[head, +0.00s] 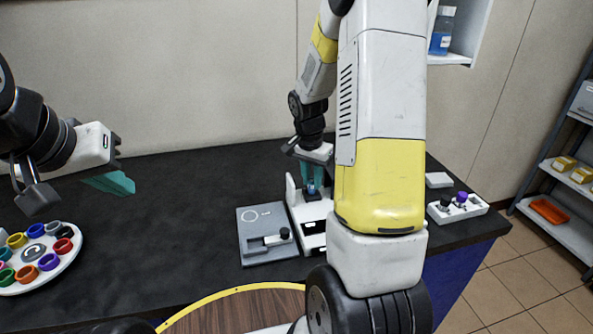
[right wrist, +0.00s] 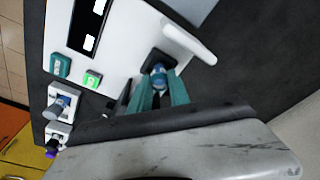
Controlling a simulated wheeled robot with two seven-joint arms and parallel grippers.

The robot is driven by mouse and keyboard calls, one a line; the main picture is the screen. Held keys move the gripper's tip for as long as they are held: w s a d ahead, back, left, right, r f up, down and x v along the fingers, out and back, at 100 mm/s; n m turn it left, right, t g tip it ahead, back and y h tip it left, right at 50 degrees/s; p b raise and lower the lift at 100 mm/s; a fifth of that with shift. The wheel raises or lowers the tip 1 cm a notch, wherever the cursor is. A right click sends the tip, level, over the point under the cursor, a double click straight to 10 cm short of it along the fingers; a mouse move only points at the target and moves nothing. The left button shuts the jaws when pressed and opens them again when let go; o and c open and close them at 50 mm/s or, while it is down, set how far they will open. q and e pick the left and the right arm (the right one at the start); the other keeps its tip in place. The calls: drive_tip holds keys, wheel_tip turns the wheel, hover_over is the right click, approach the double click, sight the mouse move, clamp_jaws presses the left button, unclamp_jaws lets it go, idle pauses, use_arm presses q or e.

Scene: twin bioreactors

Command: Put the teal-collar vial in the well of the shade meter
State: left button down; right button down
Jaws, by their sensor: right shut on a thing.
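The shade meter (head: 296,209) is a white device on the black bench, with a dark square well (right wrist: 157,57) at one end. In the right wrist view its body (right wrist: 118,56) shows a black display, a teal button and a green button. My right gripper (head: 312,178) points down over the well, its teal fingers shut on the vial (right wrist: 158,76). Only a small blue and teal part of the vial shows between the fingers. It is at the well's mouth; I cannot tell how deep. My left gripper (head: 110,182) is over the bench at left, away from the meter; its opening is unclear.
A grey plate (head: 262,246) with a black-capped item lies beside the meter. A white rack (head: 470,211) with black and purple caps stands at right. A white carousel (head: 70,265) with several coloured rings is at left. The bench between is clear.

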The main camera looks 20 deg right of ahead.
drive_tip(key=shift+f, duration=0.55)
drive_tip(key=shift+f, duration=0.15)
drive_tip(key=c, duration=1.2)
unclamp_jaws()
drive_tip(key=shift+c, duration=0.2)
wheel_tip(320, 180, up, 12)
drive_tip(key=s+a, duration=0.1)
drive_tip(key=s+a+r+n+t+y, duration=0.1)
drive_tip(key=s+a+r+n+t, duration=0.1)
drive_tip(key=s+a+r+n, duration=0.3)
drive_tip(key=s+a+r+n+t+y, duration=0.2)
drive_tip(key=s+a+r+n, duration=0.3)
drive_tip(key=s, duration=0.9)
drive_tip(key=shift+s+a+r+t+y, duration=0.2)
drive_tip(key=shift+a+r+t+y, duration=0.1)
drive_tip(key=shift+r+t, duration=0.3)
